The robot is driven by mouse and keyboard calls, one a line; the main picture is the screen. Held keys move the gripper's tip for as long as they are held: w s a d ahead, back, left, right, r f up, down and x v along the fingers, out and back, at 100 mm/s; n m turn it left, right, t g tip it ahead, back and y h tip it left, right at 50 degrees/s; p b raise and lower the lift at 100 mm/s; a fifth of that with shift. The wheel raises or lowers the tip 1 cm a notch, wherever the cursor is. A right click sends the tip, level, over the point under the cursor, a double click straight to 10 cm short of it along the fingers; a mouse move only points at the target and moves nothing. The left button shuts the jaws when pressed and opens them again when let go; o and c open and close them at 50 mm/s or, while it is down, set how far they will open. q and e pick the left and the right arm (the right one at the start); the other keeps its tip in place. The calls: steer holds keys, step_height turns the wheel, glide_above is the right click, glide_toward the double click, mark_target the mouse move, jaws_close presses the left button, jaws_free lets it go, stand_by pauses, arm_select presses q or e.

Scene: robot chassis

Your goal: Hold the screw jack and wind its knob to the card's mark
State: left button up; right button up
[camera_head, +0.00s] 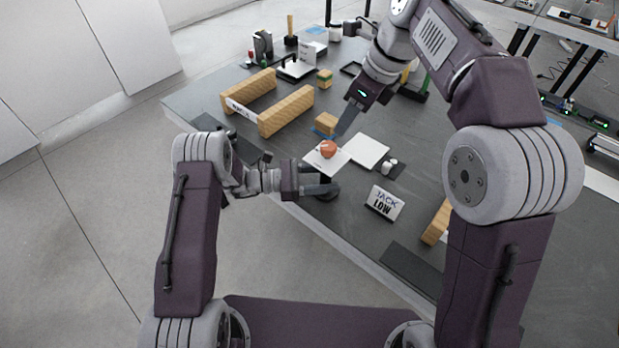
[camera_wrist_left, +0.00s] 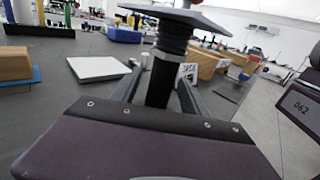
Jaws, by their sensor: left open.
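The screw jack's pale top plate (camera_head: 340,163) is in the head view, with an orange-red round object (camera_head: 328,149) on it. In the left wrist view, its dark ribbed column (camera_wrist_left: 172,40) stands upright under the plate (camera_wrist_left: 178,14). My left gripper (camera_head: 325,188) is open at the column, below the plate. Its fingers (camera_wrist_left: 158,98) lie on both sides of the column; contact cannot be told. My right gripper (camera_head: 344,124) points down above and behind the plate; its finger opening is unclear. The card (camera_head: 384,202) reads "JACK LOW". The jack's knob is not clearly distinguishable.
A white plate (camera_head: 367,151) and small pale pieces (camera_head: 388,165) lie to the right of the jack. A wooden block on blue (camera_head: 326,124) is behind it. Wooden rails (camera_head: 286,110) stand at the back left. The dark table's front edge is close.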

arm_select(q)
steer(key=shift+w+d, duration=0.15)
steer(key=shift+d, duration=1)
jaws_close()
